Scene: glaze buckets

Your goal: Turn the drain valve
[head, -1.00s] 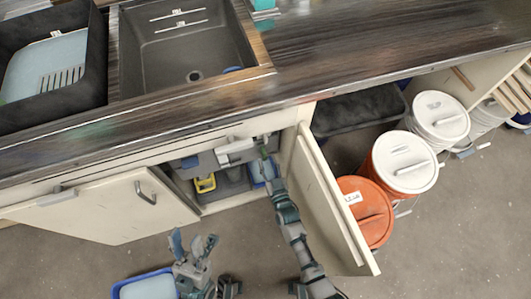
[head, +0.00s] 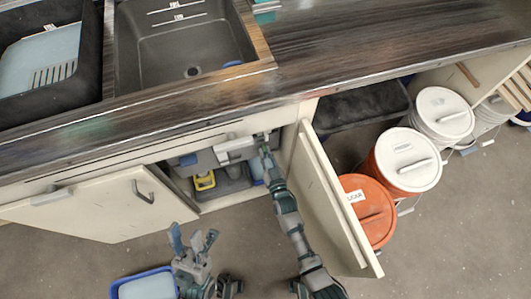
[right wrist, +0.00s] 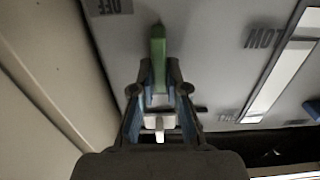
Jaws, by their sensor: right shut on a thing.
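A grey tank panel sits inside the open cabinet under the sink, and it fills most of the right wrist view (right wrist: 215,60). The drain valve's green handle (right wrist: 158,45) stands out between the fingers of my right gripper (right wrist: 160,95) there. The fingers are shut on the handle, with a white piece (right wrist: 158,124) between them lower down. In the head view my right gripper (head: 265,150) reaches into the cabinet and hides most of the valve. An upside-down OFF label (right wrist: 110,6) is at the top left. My left gripper (head: 190,243) is open and empty outside the cabinet.
The open right door (head: 335,205) stands beside my right arm. The left door (head: 110,208) is left of the opening. A yellow item (head: 204,181) is inside. Lidded buckets (head: 408,160) stand at right, and a blue tub (head: 143,285) sits on the floor.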

